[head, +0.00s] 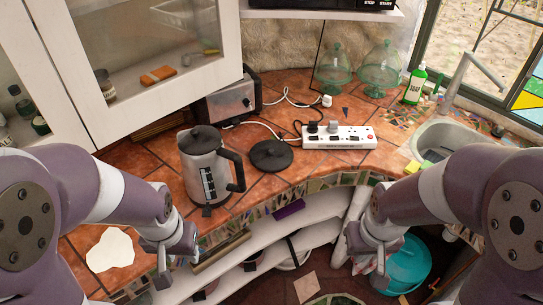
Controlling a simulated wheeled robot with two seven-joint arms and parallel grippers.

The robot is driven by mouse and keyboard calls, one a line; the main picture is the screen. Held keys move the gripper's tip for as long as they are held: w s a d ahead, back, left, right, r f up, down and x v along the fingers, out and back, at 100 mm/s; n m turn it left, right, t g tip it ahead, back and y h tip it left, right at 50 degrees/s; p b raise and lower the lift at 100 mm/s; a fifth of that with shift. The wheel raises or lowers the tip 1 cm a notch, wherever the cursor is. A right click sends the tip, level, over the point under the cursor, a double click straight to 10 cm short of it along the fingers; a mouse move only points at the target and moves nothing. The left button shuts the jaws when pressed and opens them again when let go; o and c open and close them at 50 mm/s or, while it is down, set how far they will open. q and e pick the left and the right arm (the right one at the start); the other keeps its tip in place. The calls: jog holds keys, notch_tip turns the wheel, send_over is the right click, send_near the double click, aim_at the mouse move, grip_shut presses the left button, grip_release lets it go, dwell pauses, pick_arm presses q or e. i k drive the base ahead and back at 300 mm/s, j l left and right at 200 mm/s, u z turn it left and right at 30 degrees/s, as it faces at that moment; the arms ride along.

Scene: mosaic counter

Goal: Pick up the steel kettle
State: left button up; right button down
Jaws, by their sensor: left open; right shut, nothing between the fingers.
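The steel kettle (201,170) stands upright on the tiled counter, left of centre in the head view. It has a black lid and a black handle on its right side. My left gripper (163,278) is open and hangs low in front of the counter's edge, below and to the left of the kettle, apart from it. My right gripper (370,268) is shut and empty, low at the right in front of the counter, well away from the kettle. A round black base (271,155) lies on the counter just right of the kettle.
A toaster (232,98) stands behind the kettle, below a white cabinet. A white power strip (340,137) with cords lies right of the black base. Green glass domes (333,70), a green bottle (415,85) and a sink (450,140) are further right. Shelves and a turquoise bin (403,265) are below.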

aim_at(208, 178)
jog(key=i+l+u, duration=0.2)
jog(key=i+l, duration=0.15)
jog(key=l, duration=0.3)
jog(key=i+l+u, duration=0.2)
jog(key=i+l, duration=0.15)
jog(key=l, duration=0.3)
